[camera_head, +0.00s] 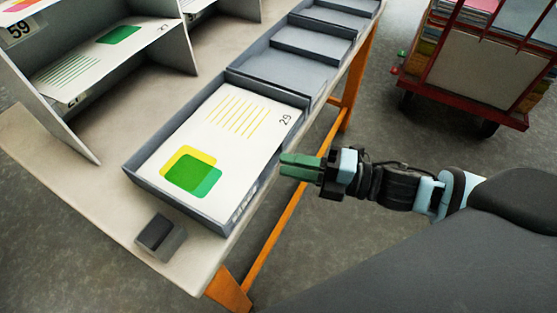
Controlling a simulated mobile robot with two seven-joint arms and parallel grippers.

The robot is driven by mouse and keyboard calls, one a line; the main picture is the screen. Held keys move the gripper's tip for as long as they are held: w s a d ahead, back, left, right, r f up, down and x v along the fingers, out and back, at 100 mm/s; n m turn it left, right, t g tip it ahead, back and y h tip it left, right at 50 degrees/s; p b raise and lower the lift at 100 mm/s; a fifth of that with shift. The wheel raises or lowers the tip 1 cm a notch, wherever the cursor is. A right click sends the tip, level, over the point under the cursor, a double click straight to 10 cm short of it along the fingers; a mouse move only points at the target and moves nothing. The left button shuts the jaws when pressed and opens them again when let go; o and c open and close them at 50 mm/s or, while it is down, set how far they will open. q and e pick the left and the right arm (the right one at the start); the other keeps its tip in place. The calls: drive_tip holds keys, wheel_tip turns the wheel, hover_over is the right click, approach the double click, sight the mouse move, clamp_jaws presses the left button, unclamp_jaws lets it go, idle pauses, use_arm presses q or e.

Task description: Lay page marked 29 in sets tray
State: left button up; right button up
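The page marked 29 (222,142) is white, with yellow lines and yellow and green blocks. It lies face up inside the near grey tray (172,198), within its walls as far as I can see. A label on the tray's right wall is too slanted to read surely. My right gripper (283,166) has green fingers and is at the tray's right wall, beside the page's right edge. Its fingers look close together, with no page seen between them; any small gap is unclear. My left gripper is out of view.
More grey trays (313,48) run along the table (75,150) beyond this one. A small grey box (160,237) stands at the table's near edge. Shelves with other pages (103,55) are at left. A red cart (470,85) stands on the floor at right.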

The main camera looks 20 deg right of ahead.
drive_tip(key=shift+v, duration=1.55)
